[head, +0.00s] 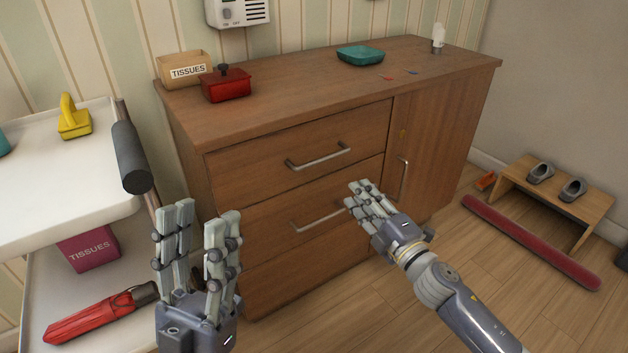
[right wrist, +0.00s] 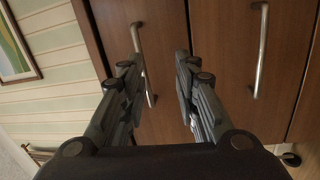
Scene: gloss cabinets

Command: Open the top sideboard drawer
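The wooden sideboard (head: 290,90) stands against the wall. Its top drawer (head: 250,175) is shut, with a silver bar handle (head: 318,160) on its front. My right gripper (head: 360,197) is in front of the drawers, below and right of that handle in the head view. In the right wrist view its fingers are apart, and the top drawer's handle (right wrist: 141,60) shows beyond and between them, not gripped. My left gripper (head: 203,212) is upright at the lower left, fingers apart and empty, away from the sideboard.
A second drawer with its handle (head: 318,223) and a door with a vertical handle (head: 403,180) are shut. A white trolley (head: 60,225) stands close at left. A red box (head: 227,88) and teal bowl (head: 360,55) sit on top. A red roll (head: 530,240) lies on the floor.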

